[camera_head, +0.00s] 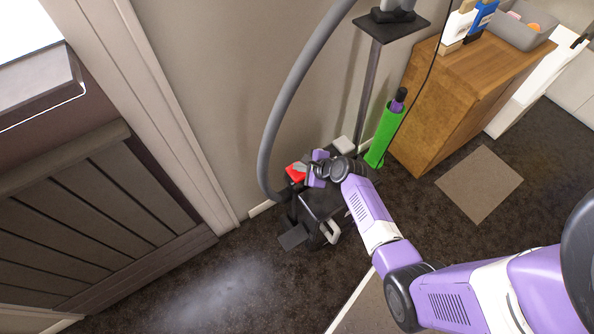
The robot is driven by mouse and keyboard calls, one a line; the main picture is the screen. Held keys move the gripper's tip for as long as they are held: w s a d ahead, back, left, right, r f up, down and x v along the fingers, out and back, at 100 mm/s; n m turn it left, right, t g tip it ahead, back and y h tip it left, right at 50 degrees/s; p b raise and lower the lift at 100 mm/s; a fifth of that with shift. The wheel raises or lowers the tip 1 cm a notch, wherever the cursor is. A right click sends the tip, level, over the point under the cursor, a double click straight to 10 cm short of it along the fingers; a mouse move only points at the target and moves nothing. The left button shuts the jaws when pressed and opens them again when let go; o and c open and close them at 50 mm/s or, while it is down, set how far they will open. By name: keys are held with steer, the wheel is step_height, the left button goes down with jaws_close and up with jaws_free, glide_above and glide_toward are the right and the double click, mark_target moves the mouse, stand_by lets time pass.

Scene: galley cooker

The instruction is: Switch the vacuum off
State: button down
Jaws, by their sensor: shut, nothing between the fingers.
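The vacuum (318,203) is a dark canister on the floor against the wall, with a thick grey hose (275,130) rising from its left side. A red part (296,173) shows at its upper left. My gripper (304,177) is at the top of the vacuum, beside the red part. Its fingers are shut with nothing seen between them. My purple and white arm reaches in from the lower right and hides part of the vacuum's right side. I cannot tell whether the fingertips touch the red part, nor make out the switch's position.
A green cylinder (380,140) stands right of the vacuum, near a thin dark pole (368,85). A wooden cabinet (450,105) is farther right, with a grey bin (520,30) on top. A door frame (180,120) is at left.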

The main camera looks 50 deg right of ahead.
steer(key=shift+r+p, duration=2.8)
steer(key=shift+r, duration=0.1)
steer(key=shift+f, duration=0.1)
steer(key=shift+w+d+n, duration=0.1)
steer(key=shift+d+n, duration=0.2)
steer(key=shift+n, duration=0.1)
steer(key=w+d+r+n+t+h, duration=0.1)
steer(key=d+r+n+h, duration=0.25)
steer(key=r, duration=0.25)
steer(key=s+a+r+n+t+h, duration=0.1)
steer(key=s+a+r+n+t, duration=0.15)
steer(key=r+n, duration=0.3)
steer(key=s+a+r+n+t+y, duration=0.1)
steer(key=s+a+r+n+y, duration=0.1)
steer(key=s+a+r+n, duration=0.7)
steer(key=s+a+r+n+t+y, duration=0.1)
steer(key=s+a+r+n+y, duration=0.2)
steer(key=s+a+r+n, duration=0.6)
steer(key=s+a+r, duration=0.3)
steer(key=s+a, duration=0.3)
steer(key=s, duration=0.5)
steer(key=shift+r, duration=0.35)
